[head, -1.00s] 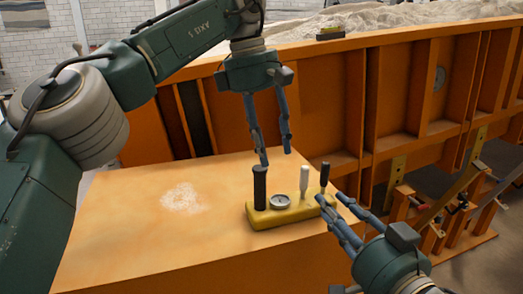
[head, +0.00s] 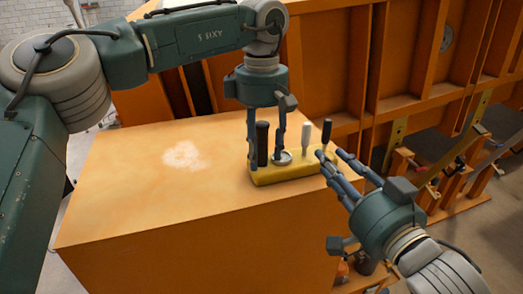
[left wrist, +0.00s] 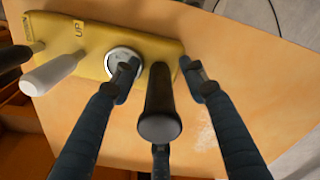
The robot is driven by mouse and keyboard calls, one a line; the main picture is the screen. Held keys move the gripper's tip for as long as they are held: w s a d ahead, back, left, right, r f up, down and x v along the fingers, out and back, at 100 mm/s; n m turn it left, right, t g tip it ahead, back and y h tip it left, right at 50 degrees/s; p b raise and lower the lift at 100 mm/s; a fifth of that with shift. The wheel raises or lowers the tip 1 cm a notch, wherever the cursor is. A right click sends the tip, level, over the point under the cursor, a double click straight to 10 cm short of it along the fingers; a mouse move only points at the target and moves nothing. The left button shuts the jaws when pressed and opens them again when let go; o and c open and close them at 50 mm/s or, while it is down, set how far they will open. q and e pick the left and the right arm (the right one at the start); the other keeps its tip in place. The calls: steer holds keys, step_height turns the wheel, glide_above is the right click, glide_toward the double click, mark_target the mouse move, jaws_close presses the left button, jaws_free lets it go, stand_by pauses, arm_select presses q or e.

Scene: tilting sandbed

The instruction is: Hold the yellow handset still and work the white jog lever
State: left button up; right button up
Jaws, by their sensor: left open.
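The yellow handset (head: 290,174) lies on the orange box top. A thick black upright grip (head: 262,143) stands at its left end, then a round silver dial (head: 283,158), the white lever (head: 306,137) and a thin black lever (head: 326,131). My left gripper (head: 265,158) is open and lowered from above, its fingers on either side of the black grip. The left wrist view shows the black grip (left wrist: 158,95) between the spread fingers, and the white lever (left wrist: 50,73) to the left. My right gripper (head: 327,152) is open at the handset's right end, beside the thin black lever.
The orange box top (head: 130,195) is clear to the left, apart from a pale sandy patch (head: 184,155). A tall orange ribbed wall (head: 340,60) stands behind the box. Several levers and brackets (head: 440,180) are at the right.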

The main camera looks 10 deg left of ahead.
arm_select(q)
steer(key=shift+f, duration=0.2)
jaws_close()
stand_by(0.4)
